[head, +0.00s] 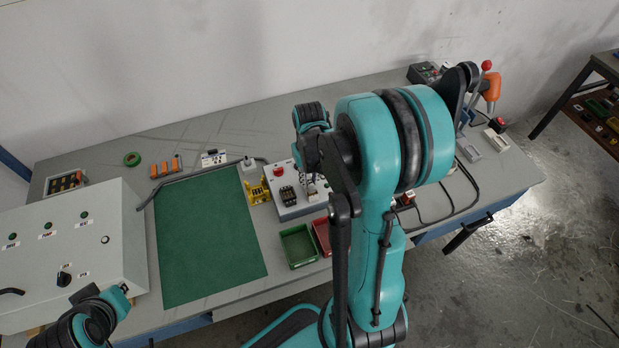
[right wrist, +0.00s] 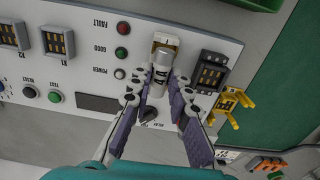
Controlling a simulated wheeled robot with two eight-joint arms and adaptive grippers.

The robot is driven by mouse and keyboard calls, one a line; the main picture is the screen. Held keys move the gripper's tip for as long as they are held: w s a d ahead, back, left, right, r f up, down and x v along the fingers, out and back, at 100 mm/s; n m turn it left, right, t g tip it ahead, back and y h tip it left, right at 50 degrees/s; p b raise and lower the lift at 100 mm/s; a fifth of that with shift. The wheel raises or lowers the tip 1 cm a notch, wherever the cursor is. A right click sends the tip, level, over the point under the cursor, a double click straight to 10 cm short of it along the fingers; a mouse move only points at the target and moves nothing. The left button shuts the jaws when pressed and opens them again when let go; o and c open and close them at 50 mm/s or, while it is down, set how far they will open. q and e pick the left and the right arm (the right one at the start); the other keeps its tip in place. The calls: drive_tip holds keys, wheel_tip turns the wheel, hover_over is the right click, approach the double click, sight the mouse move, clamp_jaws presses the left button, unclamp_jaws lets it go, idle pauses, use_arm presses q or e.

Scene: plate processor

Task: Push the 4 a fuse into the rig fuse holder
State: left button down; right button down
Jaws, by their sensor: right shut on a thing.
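The fuse (right wrist: 163,66) is a pale cylinder marked "4A", in the right wrist view. My right gripper (right wrist: 161,92) is shut on it, one finger on each side. The fuse's far end overlaps the cream fuse holder (right wrist: 167,37) on the rig panel (right wrist: 92,68). I cannot tell how deep it sits in the holder. In the head view the rig (head: 289,212) stands right of the green mat, and my right arm hides most of the holder area. My left arm shows at the lower left, but its fingers are not in view.
Beside the holder are a black relay block (right wrist: 211,72) and a yellow bracket (right wrist: 233,103). The panel also bears lamps, buttons and more relay blocks (right wrist: 58,42). The green mat (head: 207,235) is clear. Green (head: 299,246) and red bins lie in front of the rig.

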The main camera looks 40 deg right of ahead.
drive_tip(key=shift+f+b, duration=1)
drive_tip(key=shift+f, duration=0.15)
drive_tip(key=c, duration=1.3)
unclamp_jaws()
drive_tip(key=shift+c, duration=0.2)
drive_tip(key=shift+r, duration=0.1)
wheel_tip(320, 180, up, 12)
